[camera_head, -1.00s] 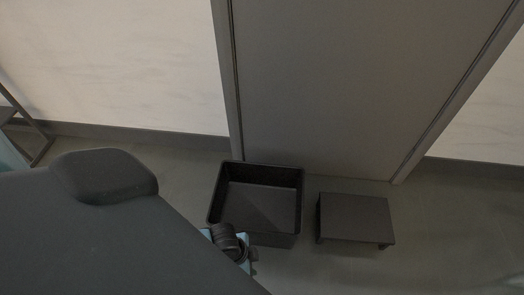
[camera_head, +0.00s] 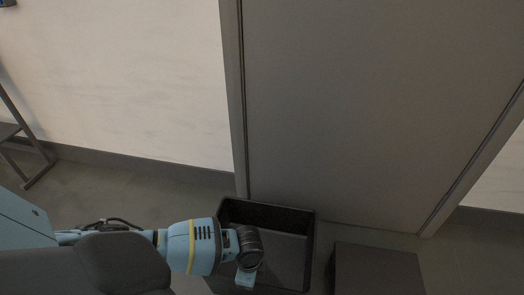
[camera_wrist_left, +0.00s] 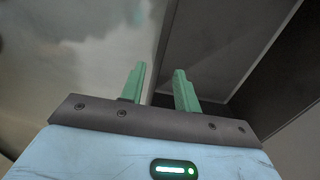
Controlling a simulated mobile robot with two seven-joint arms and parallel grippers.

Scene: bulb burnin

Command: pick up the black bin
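The black bin (camera_head: 276,217) is an open-topped box on the floor against the grey door, at the lower middle of the head view. My left arm comes in from the left, and its wrist is over the bin's left side, hiding part of the left rim. The body of my left gripper (camera_head: 246,279) shows below the wrist; its fingertips are hidden there. In the left wrist view the two green fingers of my left gripper (camera_wrist_left: 158,75) stand apart with a gap between them. I cannot tell whether they touch the bin. My right gripper is not in view.
A low dark step or box (camera_head: 377,268) stands right of the bin with a narrow gap. The grey door (camera_head: 370,110) and white wall (camera_head: 120,80) are behind. A dark-framed stand (camera_head: 30,150) is at the far left. The floor left of the bin is clear.

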